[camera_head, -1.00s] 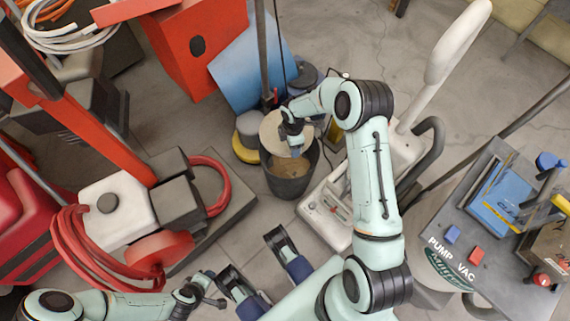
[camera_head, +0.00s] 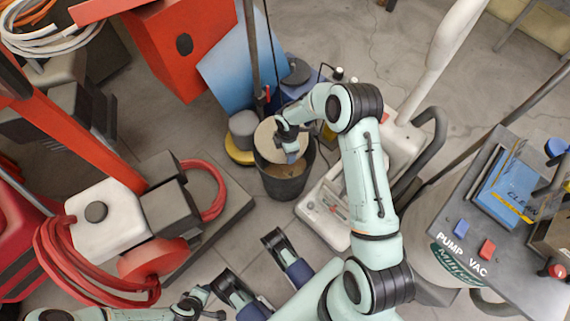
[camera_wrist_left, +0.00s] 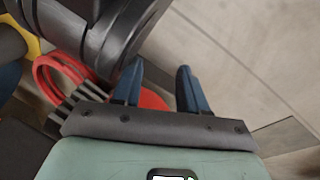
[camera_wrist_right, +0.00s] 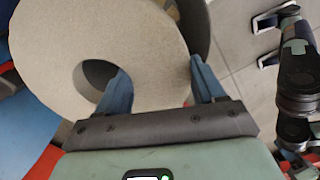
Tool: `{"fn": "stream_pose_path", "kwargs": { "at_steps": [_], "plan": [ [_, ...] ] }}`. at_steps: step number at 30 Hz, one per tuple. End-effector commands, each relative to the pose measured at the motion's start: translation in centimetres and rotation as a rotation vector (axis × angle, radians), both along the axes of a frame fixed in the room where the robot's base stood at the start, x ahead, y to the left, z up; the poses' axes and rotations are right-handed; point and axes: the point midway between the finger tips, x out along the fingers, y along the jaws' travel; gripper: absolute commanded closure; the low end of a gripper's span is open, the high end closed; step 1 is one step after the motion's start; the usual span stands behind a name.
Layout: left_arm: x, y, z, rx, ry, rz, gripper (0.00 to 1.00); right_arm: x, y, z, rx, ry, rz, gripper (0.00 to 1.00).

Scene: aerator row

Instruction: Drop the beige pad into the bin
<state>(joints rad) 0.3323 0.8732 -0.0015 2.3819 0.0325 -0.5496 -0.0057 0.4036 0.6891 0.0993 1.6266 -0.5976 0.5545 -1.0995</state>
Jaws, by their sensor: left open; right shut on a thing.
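The beige pad (camera_head: 267,138) is a round disc with a hole in its middle. My right gripper (camera_wrist_right: 160,86) is shut on its ring, one finger at the hole and the other at the outer edge. The pad (camera_wrist_right: 60,45) fills much of the right wrist view. The dark bin (camera_head: 286,187) stands on the floor. In the head view the pad and right gripper overlap the bin's far left rim; their height above it is hard to tell. Part of the bin's brownish inside shows. My left gripper (camera_wrist_left: 157,88) is open and empty, away from the bin.
A grey and yellow item (camera_head: 241,135) stands left of the bin, and a blue panel (camera_head: 235,70) behind it. A white upright machine (camera_head: 330,215) is close on the right. A floor machine with red hose (camera_head: 70,260) is at left. Floor in front of the bin is clear.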

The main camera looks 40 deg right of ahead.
Motion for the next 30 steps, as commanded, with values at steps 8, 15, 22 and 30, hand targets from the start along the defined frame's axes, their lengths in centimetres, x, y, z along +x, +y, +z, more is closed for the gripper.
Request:
{"fn": "stream_pose_path", "kwargs": {
  "at_steps": [8,15,22,30],
  "plan": [
    [0.0,0.0,0.0,0.0,-0.001,0.0,0.57,0.0,0.0,0.0,0.0,0.0,0.0,0.02],
    [0.1,0.0,0.2,0.001,-0.004,0.0,0.57,0.0,0.0,0.3,0.0,-0.001,0.0,0.02],
    [2.0,-0.2,2.1,0.005,-0.068,-0.003,0.57,0.1,0.0,3.9,-0.001,-0.005,0.0,0.02],
    [2.0,-1.3,4.6,-0.013,-0.083,-0.02,0.57,0.0,0.0,10.0,-0.001,-0.004,0.0,0.02]
  ]
}}
